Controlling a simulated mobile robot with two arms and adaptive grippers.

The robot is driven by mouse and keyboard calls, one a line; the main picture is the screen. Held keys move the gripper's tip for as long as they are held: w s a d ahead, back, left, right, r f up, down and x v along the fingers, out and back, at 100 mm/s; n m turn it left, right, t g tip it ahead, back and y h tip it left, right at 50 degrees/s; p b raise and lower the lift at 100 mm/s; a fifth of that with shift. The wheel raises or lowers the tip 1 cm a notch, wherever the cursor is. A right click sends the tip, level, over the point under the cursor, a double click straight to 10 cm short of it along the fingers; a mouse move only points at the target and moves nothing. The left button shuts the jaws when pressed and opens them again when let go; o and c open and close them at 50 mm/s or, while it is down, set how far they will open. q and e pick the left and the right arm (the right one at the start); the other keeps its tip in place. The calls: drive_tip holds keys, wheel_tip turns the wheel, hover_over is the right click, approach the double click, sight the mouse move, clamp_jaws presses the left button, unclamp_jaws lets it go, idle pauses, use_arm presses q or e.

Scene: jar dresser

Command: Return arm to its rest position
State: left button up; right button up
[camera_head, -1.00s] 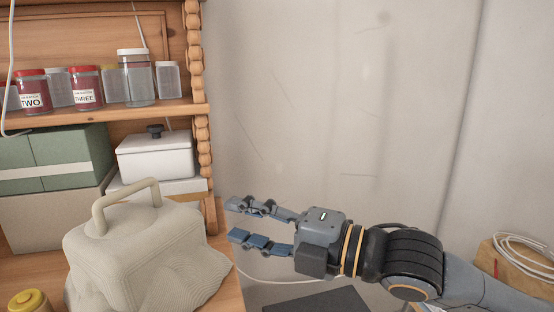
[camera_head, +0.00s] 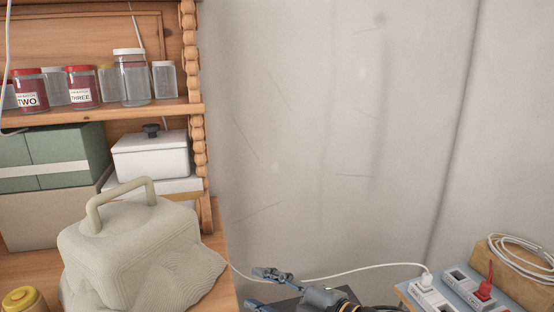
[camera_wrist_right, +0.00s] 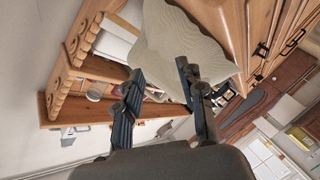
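My right gripper (camera_head: 252,288) is low at the bottom edge of the head view, to the right of the dresser's front corner. Its two blue-grey fingers are apart with nothing between them. Most of my right arm is below the frame. The right wrist view shows the same gripper (camera_wrist_right: 160,72) with its fingers spread and empty. Beyond the fingers there is the beige cloth-covered case (camera_wrist_right: 180,45) and the wooden dresser (camera_wrist_right: 85,38). My left gripper is in neither view.
The covered case (camera_head: 130,245) stands on the wooden dresser top (camera_head: 224,285), its cloth spreading near the edge. Jars (camera_head: 134,80) line the shelf above a white lidded box (camera_head: 150,158). A power strip (camera_head: 430,300) and coiled cable lie at lower right. The space before the wall is clear.

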drive_tip(key=s+d+f+m+g+h, duration=0.1)
drive_tip(key=s+d+f+m+h, duration=0.25)
drive_tip(key=d+f+m, duration=0.45)
drive_tip(key=s+d+f+m+h, duration=0.3)
drive_tip(key=d+f+m+h, duration=0.1)
drive_tip(key=f, duration=0.8)
drive_tip(key=s+d+f+m+g+h, duration=0.2)
drive_tip(key=s+d+f+m+g, duration=0.15)
drive_tip(key=s+d+f, duration=0.35)
drive_tip(key=s+d+f+m+g+h, duration=0.2)
drive_tip(key=s+d+f+m+h, duration=0.15)
drive_tip(key=s, duration=0.45)
wheel_tip(320, 180, down, 26)
drive_tip(key=s+g, duration=0.1)
drive_tip(key=s+d+f+g, duration=0.1)
drive_tip(key=s+d+f, duration=0.2)
drive_tip(key=s+f, duration=1.3)
drive_tip(key=shift+s+f+y, duration=0.2)
drive_tip(key=shift+s+y, duration=0.1)
drive_tip(key=shift+s, duration=0.1)
drive_tip(key=shift+c, duration=0.3)
